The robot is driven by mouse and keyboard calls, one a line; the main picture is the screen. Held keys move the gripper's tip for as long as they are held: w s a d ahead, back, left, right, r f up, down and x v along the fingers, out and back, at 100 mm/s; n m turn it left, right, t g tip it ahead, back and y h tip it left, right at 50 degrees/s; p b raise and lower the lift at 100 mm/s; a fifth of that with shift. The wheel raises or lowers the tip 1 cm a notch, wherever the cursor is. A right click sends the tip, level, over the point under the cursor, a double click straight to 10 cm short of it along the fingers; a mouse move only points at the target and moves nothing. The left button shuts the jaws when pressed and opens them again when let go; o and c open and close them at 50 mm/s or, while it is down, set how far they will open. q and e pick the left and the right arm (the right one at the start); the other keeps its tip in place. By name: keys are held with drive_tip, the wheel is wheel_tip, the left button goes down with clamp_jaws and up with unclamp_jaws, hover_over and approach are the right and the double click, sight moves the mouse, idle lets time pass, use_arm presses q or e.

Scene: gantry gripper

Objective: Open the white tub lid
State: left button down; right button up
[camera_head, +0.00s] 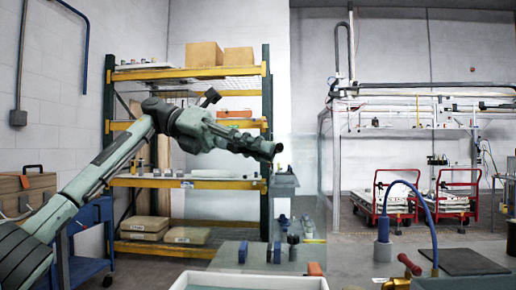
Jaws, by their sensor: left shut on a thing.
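A white tub (250,283) is at the bottom centre, cut off by the picture edge. Its pale rim and a bluish-grey inner area show; I cannot tell whether a lid covers it. My left arm comes in from the left, and my left gripper (280,160) is at its dark end, above and beyond the tub in the picture and apart from it. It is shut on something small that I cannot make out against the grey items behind. My right gripper is not in view.
A workbench behind the tub holds blue parts (274,252) and an orange piece (314,269). A clear upright panel (312,175) stands behind. At right are a blue hose (421,205), a dark mat (464,262) and red carts (396,196). Shelving (188,184) stands behind my arm.

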sight(209, 135)
use_arm(q)
drive_tip(key=shift+f, duration=0.1)
drive_tip(key=c, duration=1.6)
unclamp_jaws()
drive_tip(key=shift+o, duration=0.2)
drive_tip(key=v, duration=1.2)
